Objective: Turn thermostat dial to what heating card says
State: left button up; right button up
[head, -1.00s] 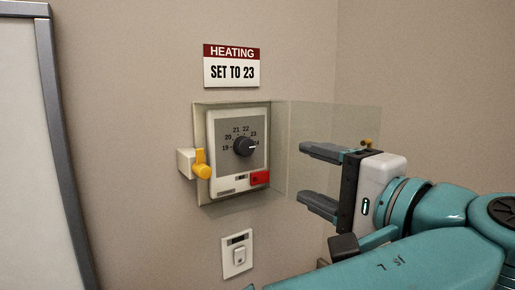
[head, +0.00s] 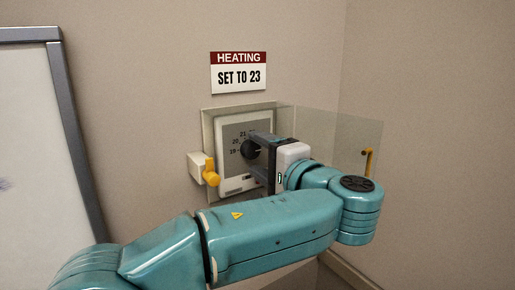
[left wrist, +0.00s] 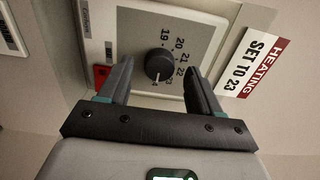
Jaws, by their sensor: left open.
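The heating card (head: 238,77) reads "SET TO 23"; it also shows in the left wrist view (left wrist: 258,60). Below it is the thermostat (head: 232,130) with a round black dial (left wrist: 158,64) and a scale starting at 19. The dial's white mark points toward the high end of the scale; the exact number is hard to read. My left gripper (head: 262,160) is open at the dial, one finger on each side in the left wrist view (left wrist: 160,78). Contact cannot be told. In the head view it hides the right of the thermostat. My right gripper is not in view.
A clear cover (head: 330,140) stands swung open to the right, with a yellow handle (head: 368,160). A yellow latch (head: 210,172) sits left of the thermostat. A red button (left wrist: 101,76) is beside one finger. A framed board (head: 30,130) stands at far left.

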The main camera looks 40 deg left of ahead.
pick_arm(q)
jog(key=shift+w+a, duration=0.35)
jog(key=shift+a, duration=0.25)
jog(key=c, duration=1)
jog(key=shift+c, duration=0.2)
jog(key=n+b, duration=0.2)
jog(key=b, duration=0.1)
jog(key=shift+f+n, duration=0.15)
jog(key=shift+n, duration=0.25)
jog(key=n+b, duration=0.2)
jog(key=shift+s+n+b, duration=0.1)
jog(key=shift+n+b, duration=0.2)
jog(key=shift+b, duration=0.05)
jog(key=shift+r+n+b, duration=0.25)
jog(key=shift+n+b, duration=0.25)
jog(key=shift+n, duration=0.2)
jog(key=shift+r, duration=0.1)
